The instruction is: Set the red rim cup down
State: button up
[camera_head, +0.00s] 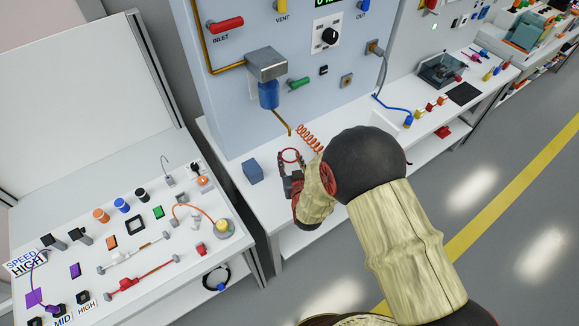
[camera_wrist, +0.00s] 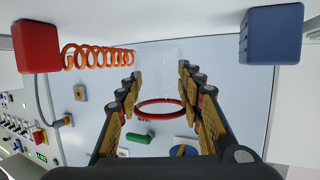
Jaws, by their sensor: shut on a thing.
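The red rim cup is a clear cup with a red ring around its mouth; the rim (camera_head: 290,155) shows in the head view above the white bench ledge (camera_head: 262,212). In the wrist view the red rim (camera_wrist: 160,102) and faint clear body lie between the two fingers of my gripper (camera_wrist: 160,78). My gripper (camera_head: 291,172) is shut on the cup. The wrist picture is upside down, and the cup looks upright with its base toward the ledge. I cannot tell whether the base touches the ledge.
A blue block (camera_head: 252,170) stands left of the cup, also in the wrist view (camera_wrist: 271,34). An orange coil (camera_head: 310,139) is close on the right. A red block (camera_wrist: 36,46) sits beyond it. A blue-tipped dispenser (camera_head: 268,94) with a brass spout hangs above.

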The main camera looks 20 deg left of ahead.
aim_at(289, 165)
jog(key=shift+w+a+f, duration=0.15)
jog(key=shift+f, duration=0.2)
jog(key=shift+f+b, duration=0.7)
jog(key=shift+f, duration=0.75)
jog(key=shift+f, duration=0.15)
jog(key=o, duration=1.1)
jog(key=shift+o, duration=0.2)
jog(key=shift+r, duration=0.2)
jog(key=p+v, duration=0.2)
jog(key=v, duration=1)
jog(key=shift+p, duration=0.3)
